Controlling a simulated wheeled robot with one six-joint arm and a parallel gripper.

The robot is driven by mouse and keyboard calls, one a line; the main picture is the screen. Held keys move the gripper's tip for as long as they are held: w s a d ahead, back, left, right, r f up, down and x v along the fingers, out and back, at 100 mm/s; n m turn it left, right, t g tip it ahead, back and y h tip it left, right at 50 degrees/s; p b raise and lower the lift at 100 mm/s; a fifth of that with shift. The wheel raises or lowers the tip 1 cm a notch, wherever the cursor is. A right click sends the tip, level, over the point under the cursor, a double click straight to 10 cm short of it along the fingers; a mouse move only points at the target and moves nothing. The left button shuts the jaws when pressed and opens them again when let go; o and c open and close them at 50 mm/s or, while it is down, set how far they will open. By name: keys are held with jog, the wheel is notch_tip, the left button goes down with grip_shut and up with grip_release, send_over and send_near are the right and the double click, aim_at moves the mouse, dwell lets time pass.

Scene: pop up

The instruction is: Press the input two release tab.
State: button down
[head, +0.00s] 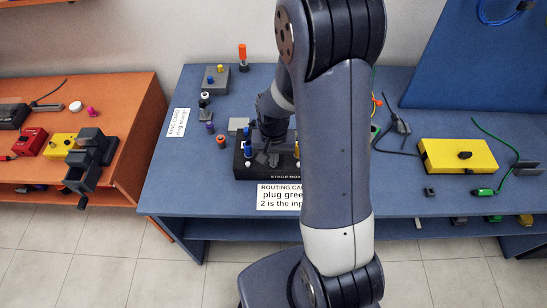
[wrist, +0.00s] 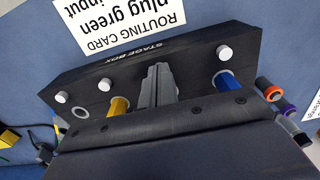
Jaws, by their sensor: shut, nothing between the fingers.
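The black stage box (wrist: 185,55) lies below my gripper in the wrist view, its lettering upside down. It also shows in the head view (head: 262,175), partly behind my arm. White round tabs show along its front: one in line with a blue plug (wrist: 225,80), one (wrist: 109,85) near a yellow plug (wrist: 120,105), and one (wrist: 62,97) near an empty ring socket (wrist: 80,112). My gripper (wrist: 157,70) is shut and empty over the middle of the box, between the blue and yellow plugs. Its fingers hide whatever lies directly beneath; contact cannot be told. No input numbers are readable.
The routing card (head: 276,195) lies in front of the box. Coloured knobs or plugs (head: 221,141) stand left of it. A yellow box (head: 458,156) with cables sits at right on the blue table. An orange bench (head: 120,100) stands at left.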

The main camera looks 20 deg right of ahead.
jog(key=shift+r, duration=0.1)
dwell(0.3)
notch_tip(320, 180, up, 5)
jog(key=p, duration=0.4)
jog(key=shift+r, duration=0.2)
dwell(0.7)
